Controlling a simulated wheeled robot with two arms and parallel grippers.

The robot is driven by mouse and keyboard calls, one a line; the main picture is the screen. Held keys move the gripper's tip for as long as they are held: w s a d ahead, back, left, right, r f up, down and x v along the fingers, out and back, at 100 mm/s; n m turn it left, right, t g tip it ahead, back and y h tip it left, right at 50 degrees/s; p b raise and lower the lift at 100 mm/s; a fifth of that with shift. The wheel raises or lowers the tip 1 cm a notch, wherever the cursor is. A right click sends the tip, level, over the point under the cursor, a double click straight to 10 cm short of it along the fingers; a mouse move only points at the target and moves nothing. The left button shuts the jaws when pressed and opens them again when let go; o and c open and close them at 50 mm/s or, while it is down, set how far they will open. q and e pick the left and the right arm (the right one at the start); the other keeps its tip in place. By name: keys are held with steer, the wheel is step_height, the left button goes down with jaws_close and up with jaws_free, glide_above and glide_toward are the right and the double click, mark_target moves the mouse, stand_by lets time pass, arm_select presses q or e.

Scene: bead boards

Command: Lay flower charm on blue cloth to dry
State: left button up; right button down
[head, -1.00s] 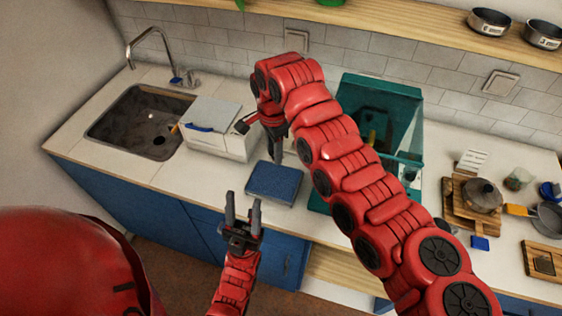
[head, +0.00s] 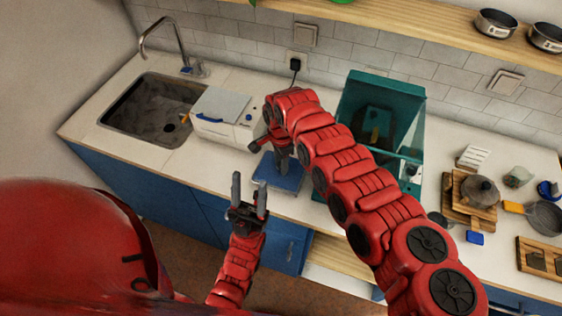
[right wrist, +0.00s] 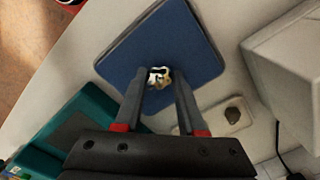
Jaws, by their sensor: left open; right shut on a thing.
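The blue cloth (head: 290,183), a flat dark-blue square, lies on the counter near its front edge. It also shows in the right wrist view (right wrist: 130,52). My right gripper (head: 283,169) points down over the cloth. In the right wrist view its fingers (right wrist: 161,76) are shut on the small white and gold flower charm (right wrist: 158,77), which appears against the cloth. I cannot tell whether the charm touches the cloth. The charm is hidden in the head view. My left gripper (head: 250,184) is open and empty in front of the counter.
A white box-shaped appliance (head: 222,128) stands left of the cloth, beside the sink (head: 150,110). A teal open-fronted bin (head: 400,105) stands to the right, behind my right arm. Boards, a pot (head: 480,191) and a pan (head: 547,217) crowd the right end.

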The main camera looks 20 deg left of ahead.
steer(key=shift+f, duration=0.2)
steer(key=c, duration=0.5)
jaws_free()
steer(key=shift+r, duration=0.15)
steer(key=shift+r, duration=0.2)
step_height(320, 180, up, 12)
steer(key=b, duration=0.3)
steer(key=shift+f+b, duration=0.15)
steer(key=shift+b, duration=0.15)
